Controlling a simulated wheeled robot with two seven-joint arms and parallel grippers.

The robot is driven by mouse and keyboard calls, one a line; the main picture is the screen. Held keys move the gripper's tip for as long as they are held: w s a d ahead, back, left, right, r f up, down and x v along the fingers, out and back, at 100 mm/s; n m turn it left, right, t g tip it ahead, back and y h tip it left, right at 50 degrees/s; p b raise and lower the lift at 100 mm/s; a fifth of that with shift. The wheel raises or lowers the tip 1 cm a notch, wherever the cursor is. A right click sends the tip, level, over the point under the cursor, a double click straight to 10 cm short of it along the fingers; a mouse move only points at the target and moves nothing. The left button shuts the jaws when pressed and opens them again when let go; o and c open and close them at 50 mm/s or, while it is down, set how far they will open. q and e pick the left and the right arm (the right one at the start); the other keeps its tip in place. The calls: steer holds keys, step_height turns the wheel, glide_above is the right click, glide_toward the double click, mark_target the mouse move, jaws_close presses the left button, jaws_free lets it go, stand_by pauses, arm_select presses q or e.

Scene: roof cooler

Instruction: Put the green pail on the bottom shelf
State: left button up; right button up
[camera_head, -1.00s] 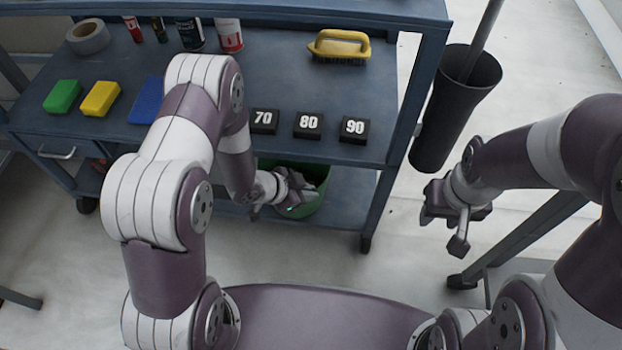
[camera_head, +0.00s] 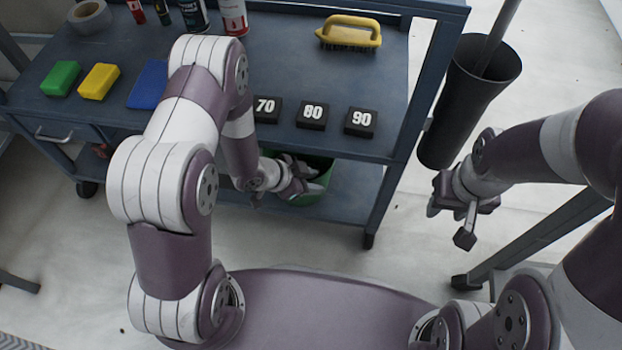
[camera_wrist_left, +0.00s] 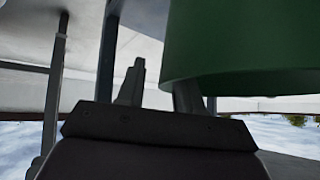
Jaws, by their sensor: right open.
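The green pail (camera_head: 318,185) is at the lower level of the blue cart, partly hidden by the upper shelf and my left gripper. In the left wrist view its green wall (camera_wrist_left: 245,40) fills the upper right. My left gripper (camera_head: 303,180) is at the pail's near left side. Its fingers (camera_wrist_left: 158,90) stand apart, and the pail hides the tip of the right one; I cannot tell whether they touch. The bottom shelf (camera_head: 352,200) lies around the pail; whether the pail rests on it is unclear. My right gripper (camera_head: 452,222) is open and empty, right of the cart.
The upper shelf (camera_head: 215,105) overhangs the pail. A cart leg (camera_head: 385,195) stands right of the pail. A black bin (camera_head: 460,105) is beside the cart.

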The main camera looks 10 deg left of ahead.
arm_select(q)
steer(key=shift+r, duration=0.3)
steer(key=s+a+r+p, duration=0.3)
steer(key=s+a+p, duration=0.5)
steer(key=a, duration=0.4)
steer(key=shift+s+a+r, duration=0.15)
steer(key=shift+s+a, duration=0.1)
steer(key=shift+s, duration=0.3)
